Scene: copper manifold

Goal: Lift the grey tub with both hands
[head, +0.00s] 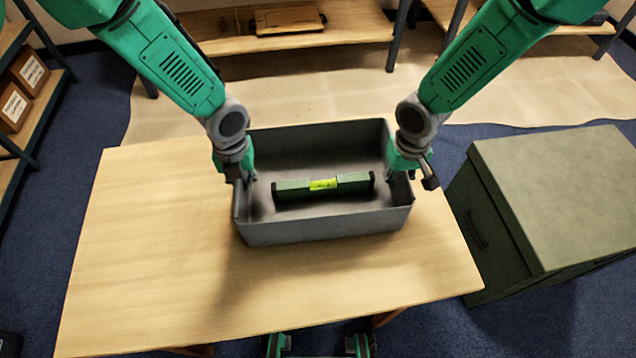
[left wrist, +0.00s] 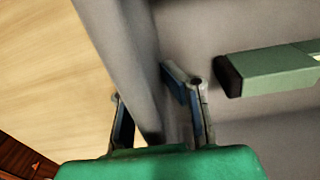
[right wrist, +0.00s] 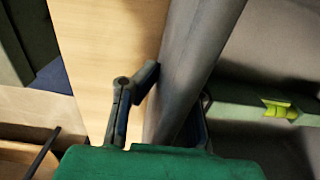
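The grey tub (head: 320,231) is an open rectangular box on the wooden table. A green spirit level (head: 289,189) with a yellow vial lies inside it; the level also shows in the left wrist view (left wrist: 270,70) and the right wrist view (right wrist: 240,100). My left gripper (head: 244,180) is at the tub's left wall (left wrist: 128,50), one finger on each side, shut on it. My right gripper (head: 398,174) is at the right wall (right wrist: 190,65), likewise with fingers either side, shut on it. Each outer or inner fingertip behind a wall is partly hidden. I cannot tell whether the tub touches the table.
The wooden table (head: 150,240) is clear around the tub. A green-grey case (head: 560,190) stands right of the table. Shelves with boxes (head: 28,72) are at the far left. A wooden shelf unit (head: 350,28) stands behind, past a paper-coloured floor sheet (head: 300,95).

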